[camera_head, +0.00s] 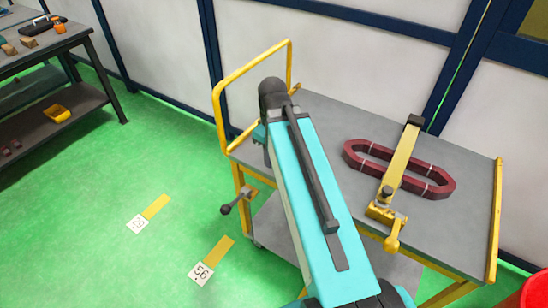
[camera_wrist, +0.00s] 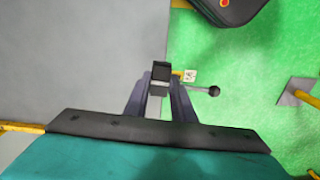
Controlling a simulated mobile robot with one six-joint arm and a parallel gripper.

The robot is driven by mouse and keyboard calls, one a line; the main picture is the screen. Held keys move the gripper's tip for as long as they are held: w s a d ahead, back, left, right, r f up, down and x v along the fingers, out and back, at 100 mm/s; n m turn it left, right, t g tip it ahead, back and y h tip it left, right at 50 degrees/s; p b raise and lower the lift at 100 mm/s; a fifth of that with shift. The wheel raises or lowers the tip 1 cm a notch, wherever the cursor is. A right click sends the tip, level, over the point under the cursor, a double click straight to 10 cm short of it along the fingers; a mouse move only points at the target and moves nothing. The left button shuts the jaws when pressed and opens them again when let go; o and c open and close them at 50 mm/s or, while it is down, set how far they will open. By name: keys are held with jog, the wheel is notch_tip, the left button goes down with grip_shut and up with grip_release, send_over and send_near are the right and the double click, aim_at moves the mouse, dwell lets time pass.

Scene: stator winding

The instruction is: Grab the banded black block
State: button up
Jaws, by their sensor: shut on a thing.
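In the wrist view, a small black block (camera_wrist: 160,72) with a paler grey part below it sits at the fingertips. My gripper (camera_wrist: 160,86) has a dark finger on each side and is shut on this block. The fingers cover the block's sides, and its bands cannot be made out clearly. In the head view my arm hides the gripper and the block. A dark lever with a round black knob (camera_head: 226,209) sticks out at the trolley's left edge; it also shows just right of the fingers in the wrist view (camera_wrist: 214,90).
The grey-topped yellow trolley (camera_head: 330,115) carries a dark red oval coil (camera_head: 435,190) under a yellow clamp (camera_head: 399,165). A workbench (camera_head: 45,40) stands at far left. Numbered floor cards (camera_head: 201,273) lie on clear green floor. A red bin (camera_head: 535,292) is at bottom right.

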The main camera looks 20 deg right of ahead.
jog(key=shift+s+a+f+b, duration=0.2)
jog(key=shift+s+b, duration=0.45)
jog(key=shift+b, duration=1.35)
jog(key=shift+s+a+r+b, duration=0.15)
jog(key=shift+s+b, duration=0.1)
jog(key=shift+b, duration=0.4)
jog(key=shift+s+r, duration=0.1)
jog(key=shift+r, duration=0.05)
